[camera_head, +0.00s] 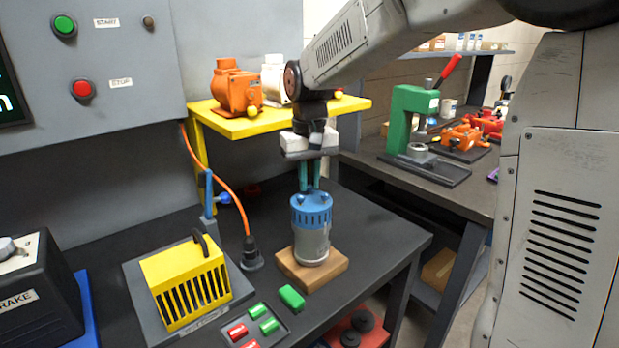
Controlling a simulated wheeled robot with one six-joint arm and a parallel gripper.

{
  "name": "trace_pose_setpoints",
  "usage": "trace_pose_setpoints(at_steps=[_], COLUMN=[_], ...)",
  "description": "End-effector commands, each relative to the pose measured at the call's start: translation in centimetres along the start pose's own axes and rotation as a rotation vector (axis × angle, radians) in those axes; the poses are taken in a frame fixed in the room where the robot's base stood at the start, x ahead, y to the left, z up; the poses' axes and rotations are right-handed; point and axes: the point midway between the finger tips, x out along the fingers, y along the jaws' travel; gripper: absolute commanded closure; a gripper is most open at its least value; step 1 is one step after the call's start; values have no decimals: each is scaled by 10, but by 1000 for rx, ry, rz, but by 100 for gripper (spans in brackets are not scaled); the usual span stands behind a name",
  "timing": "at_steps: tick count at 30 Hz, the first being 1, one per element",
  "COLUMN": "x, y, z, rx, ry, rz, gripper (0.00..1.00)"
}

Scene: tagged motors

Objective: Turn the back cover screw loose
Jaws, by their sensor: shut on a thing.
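A grey motor (313,245) with a blue slotted cover (311,217) stands upright on a wooden block (330,271) on the dark bench. Small blue screw heads show on the front part of the cover's top. My gripper (309,189) points straight down from above, with its two teal fingers close together at the back edge of the cover. It is shut on the back cover screw, which the fingers hide. I cannot tell how far the screw is turned.
A yellow slotted box (190,283) stands left of the motor, with a black plug (251,256) on an orange cable between them. Green and red pieces lie in front. A yellow shelf (265,126) holds orange and white motors behind. A green press (408,125) stands right.

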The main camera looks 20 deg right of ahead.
Motion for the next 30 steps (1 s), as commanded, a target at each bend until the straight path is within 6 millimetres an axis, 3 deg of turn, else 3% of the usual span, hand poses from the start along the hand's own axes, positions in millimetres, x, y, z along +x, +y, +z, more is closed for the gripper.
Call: trace_pose_setpoints(at_steps=[30], x=[3], y=[-1], z=[2], rx=[-961], ry=[-8], rz=[-4], gripper=[100])
